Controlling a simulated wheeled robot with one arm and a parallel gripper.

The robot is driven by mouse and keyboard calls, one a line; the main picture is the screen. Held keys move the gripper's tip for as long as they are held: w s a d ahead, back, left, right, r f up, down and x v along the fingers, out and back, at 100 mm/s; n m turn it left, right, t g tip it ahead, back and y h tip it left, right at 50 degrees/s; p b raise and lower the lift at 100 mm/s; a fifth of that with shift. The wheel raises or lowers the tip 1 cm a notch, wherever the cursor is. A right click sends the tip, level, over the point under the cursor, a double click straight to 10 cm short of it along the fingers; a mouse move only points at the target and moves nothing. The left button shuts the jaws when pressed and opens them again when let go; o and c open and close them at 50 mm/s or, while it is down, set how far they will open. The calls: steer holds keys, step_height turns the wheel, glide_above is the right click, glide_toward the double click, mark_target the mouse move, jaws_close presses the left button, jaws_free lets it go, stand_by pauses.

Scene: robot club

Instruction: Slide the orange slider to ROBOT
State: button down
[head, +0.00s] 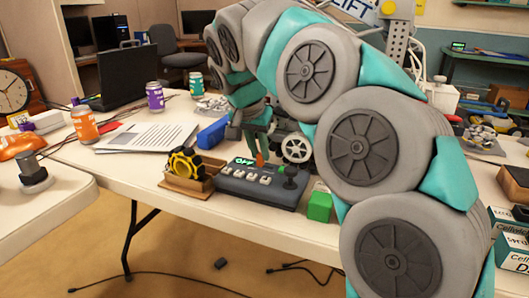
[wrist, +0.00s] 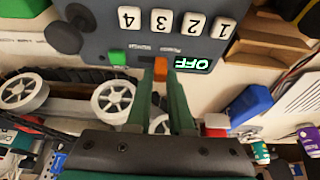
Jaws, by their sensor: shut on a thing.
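The grey control box (head: 235,184) stands on the white table with a row of white buttons, a black joystick and a lit green display. The orange slider (head: 260,160) sticks up from the box's far side, beside the display. In the wrist view the slider (wrist: 161,69) lies between my fingertips, next to the display (wrist: 193,63) reading OFF.
A green block (head: 319,206) stands right of the box.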

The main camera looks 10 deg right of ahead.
steer(key=shift+w+a, duration=0.15)
steer(key=shift+a, duration=0.05)
steer(key=c, duration=0.8)
jaws_free()
steer(key=shift+a, duration=0.1)
steer(key=v, duration=0.7)
steer(key=shift+r, duration=0.35)
steer(key=shift+s+a, duration=0.1)
steer(key=shift+s, duration=0.15)
